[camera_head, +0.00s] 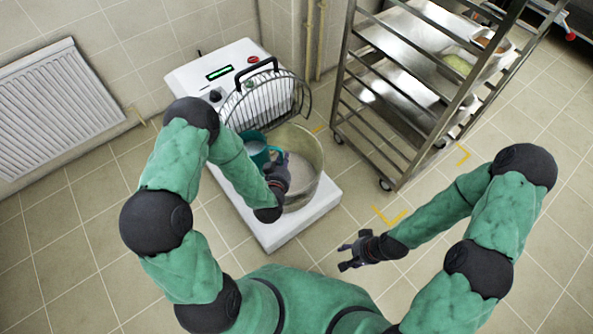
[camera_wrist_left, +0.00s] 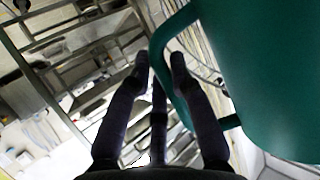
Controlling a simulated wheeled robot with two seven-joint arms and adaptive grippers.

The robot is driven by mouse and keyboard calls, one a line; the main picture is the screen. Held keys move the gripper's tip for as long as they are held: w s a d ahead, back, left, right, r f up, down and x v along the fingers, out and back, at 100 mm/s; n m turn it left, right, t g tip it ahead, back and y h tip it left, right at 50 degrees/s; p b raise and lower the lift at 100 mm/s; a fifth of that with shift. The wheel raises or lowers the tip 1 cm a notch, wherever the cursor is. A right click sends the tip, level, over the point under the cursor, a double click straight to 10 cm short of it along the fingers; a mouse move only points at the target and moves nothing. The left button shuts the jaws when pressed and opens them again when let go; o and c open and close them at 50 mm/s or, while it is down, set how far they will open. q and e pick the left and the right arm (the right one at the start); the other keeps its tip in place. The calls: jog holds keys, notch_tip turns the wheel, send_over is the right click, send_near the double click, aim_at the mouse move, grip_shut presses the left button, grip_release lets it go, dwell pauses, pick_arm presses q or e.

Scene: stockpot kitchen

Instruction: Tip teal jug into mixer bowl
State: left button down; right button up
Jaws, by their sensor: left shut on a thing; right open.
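The teal jug (camera_head: 259,153) is at the left rim of the mixer bowl, with pale contents showing in its mouth. My left gripper (camera_head: 277,172) is shut on its handle; in the left wrist view the handle (camera_wrist_left: 176,50) runs between the two fingertips (camera_wrist_left: 160,65) and the jug's wall (camera_wrist_left: 270,80) fills the right side. The steel mixer bowl (camera_head: 312,160) stands on the white mixer base, with a pale surface inside. My left gripper partly hides the bowl and jug. My right gripper (camera_head: 347,255) is open and empty above the floor, right of the mixer.
The white mixer (camera_head: 212,72) has a raised wire guard (camera_head: 262,100) behind the bowl. A steel tray rack (camera_head: 400,100) on castors stands to the right. A radiator (camera_head: 58,103) is on the left wall. The tiled floor between mixer and rack is clear.

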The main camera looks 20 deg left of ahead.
pick_arm(q)
jog(key=w+d+f+n+g+y, duration=0.1)
jog(key=w+d+f+n+y, duration=0.1)
jog(key=w, duration=0.6)
jog(key=w+d+f+n+y+b, duration=0.1)
jog(key=w+d+f+n+y, duration=0.1)
jog(key=w+d, duration=0.5)
jog(key=shift+w+d+f+n+g+y, duration=0.3)
jog(key=shift+w+f+n+g+y, duration=0.15)
jog(key=shift+y, duration=0.45)
pick_arm(e)
jog(key=shift+s+a+f, duration=0.1)
jog(key=shift+a+f, duration=0.35)
jog(key=shift+f, duration=0.15)
pick_arm(q)
jog(key=shift+a, duration=0.1)
